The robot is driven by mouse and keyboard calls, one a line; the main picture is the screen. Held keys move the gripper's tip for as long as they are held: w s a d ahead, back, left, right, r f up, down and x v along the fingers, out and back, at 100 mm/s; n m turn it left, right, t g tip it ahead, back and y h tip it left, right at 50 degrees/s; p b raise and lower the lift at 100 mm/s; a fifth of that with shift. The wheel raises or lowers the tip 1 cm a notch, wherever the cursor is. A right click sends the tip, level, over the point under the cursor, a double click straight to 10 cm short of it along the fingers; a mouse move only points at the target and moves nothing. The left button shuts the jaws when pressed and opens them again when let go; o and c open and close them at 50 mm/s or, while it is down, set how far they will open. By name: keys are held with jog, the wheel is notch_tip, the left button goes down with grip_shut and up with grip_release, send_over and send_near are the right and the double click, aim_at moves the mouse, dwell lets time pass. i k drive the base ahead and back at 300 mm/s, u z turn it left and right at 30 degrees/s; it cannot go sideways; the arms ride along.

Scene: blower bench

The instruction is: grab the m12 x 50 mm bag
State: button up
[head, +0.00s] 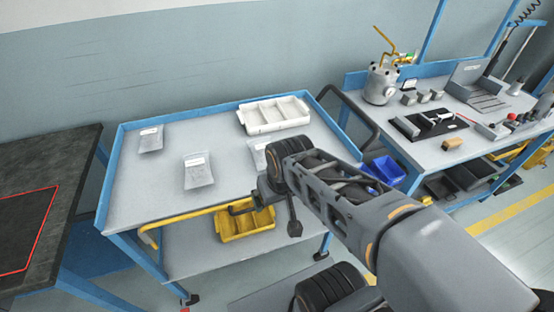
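Three small clear bags with white labels lie flat on the grey top of the blue-framed cart. One bag (150,140) is at the back left, one bag (198,173) is nearer the front edge, and one bag (258,154) is partly hidden behind my arm. The labels are too small to read, so I cannot tell which is the M12 x 50 mm bag. My gripper (264,216) is over the cart's front edge, right of the front bag and nearer me than the partly hidden bag. Its dark fingers are spread apart, with no bag seen between them.
A white divided tray (275,115) stands at the cart's back right. A yellow bin (243,226) is on the lower shelf. A dark table (40,190) stands left. A workbench (455,150) with a metal canister (381,84) stands right, near blue bins (387,170).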

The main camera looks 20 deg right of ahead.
aim_at(257, 145)
jog(key=z, duration=2.75)
jog(key=k, duration=1.25)
jog(key=u, duration=1.8)
jog(key=i, duration=0.45)
jog(key=z, duration=0.05)
